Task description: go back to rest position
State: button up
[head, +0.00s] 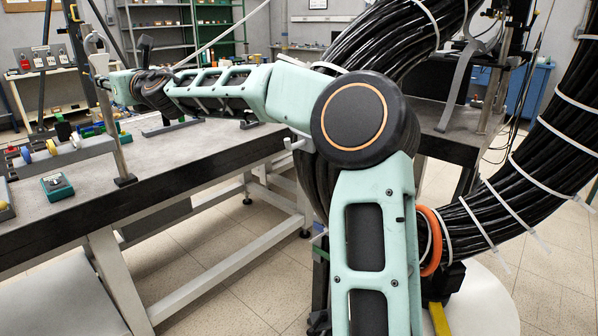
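My pale green arm (375,250) rises from the bottom of the head view to a dark round elbow joint with an orange ring. From there it reaches left over the workbench (215,150). Its far end lies near a metal post (115,125) at the upper left. I cannot make out my gripper or its fingers there, nor whether they hold or touch anything.
Thick black cable bundles (480,215) with white ties curve close along the right of my arm. Several small parts and a green box (57,186) lie on the bench's left. Green shelves (215,25) and a blue cabinet (535,85) stand behind. Tiled floor is open in front of the bench.

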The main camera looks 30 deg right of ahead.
jog(key=shift+s, duration=0.25)
